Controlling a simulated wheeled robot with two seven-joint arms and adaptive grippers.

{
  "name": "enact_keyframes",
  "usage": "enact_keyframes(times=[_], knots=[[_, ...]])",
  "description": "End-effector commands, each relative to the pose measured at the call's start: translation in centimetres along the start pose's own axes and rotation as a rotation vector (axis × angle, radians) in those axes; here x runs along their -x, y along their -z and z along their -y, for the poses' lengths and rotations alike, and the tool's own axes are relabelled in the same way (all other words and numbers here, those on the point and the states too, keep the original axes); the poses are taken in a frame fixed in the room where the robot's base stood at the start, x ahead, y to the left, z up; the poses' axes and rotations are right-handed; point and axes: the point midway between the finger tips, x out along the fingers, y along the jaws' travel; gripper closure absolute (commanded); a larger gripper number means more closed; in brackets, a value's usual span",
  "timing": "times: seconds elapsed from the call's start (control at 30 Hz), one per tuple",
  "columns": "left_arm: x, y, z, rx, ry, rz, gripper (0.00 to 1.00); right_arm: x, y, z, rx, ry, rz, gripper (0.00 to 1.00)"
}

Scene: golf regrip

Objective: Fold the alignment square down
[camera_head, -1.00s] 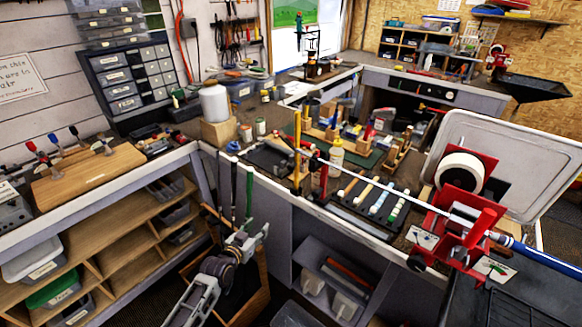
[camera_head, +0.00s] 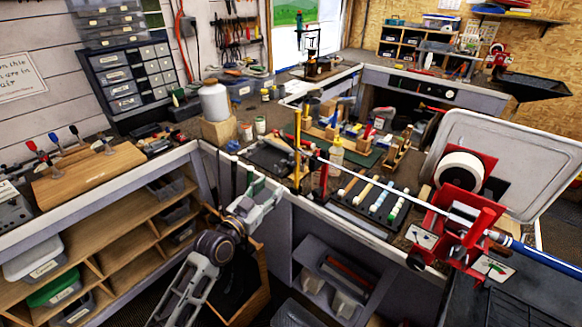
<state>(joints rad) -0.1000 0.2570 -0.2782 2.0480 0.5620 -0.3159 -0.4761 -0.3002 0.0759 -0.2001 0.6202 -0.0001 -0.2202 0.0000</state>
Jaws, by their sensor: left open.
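A yellow upright piece (camera_head: 297,145), which looks like the alignment square, stands at the front edge of the bench near the middle. A red upright support (camera_head: 323,180) stands just right of it. The golf club (camera_head: 400,193) runs from beside the yellow piece down to the right, its blue grip (camera_head: 545,256) at the right edge. My left gripper (camera_head: 270,189) is open and empty, in front of the bench edge, below and left of the yellow piece and apart from it. My right gripper is out of view.
A red clamp stand with a white tape roll (camera_head: 459,172) holds the club at right. A black tray of grips (camera_head: 375,203) lies under the shaft. Dark clubs (camera_head: 233,172) stand upright beside my left gripper.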

Motion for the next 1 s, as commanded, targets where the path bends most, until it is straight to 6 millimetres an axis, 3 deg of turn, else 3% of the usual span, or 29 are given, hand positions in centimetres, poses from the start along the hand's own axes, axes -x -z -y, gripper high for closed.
enact_keyframes(times=[0.37,1.0], knots=[[-1.4,0.1,0.1,0.002,0.002,-0.001,0.54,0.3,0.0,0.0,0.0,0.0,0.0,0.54],[-7.2,0.1,0.1,0.002,0.002,-0.001,0.54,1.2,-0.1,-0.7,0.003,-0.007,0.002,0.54]])
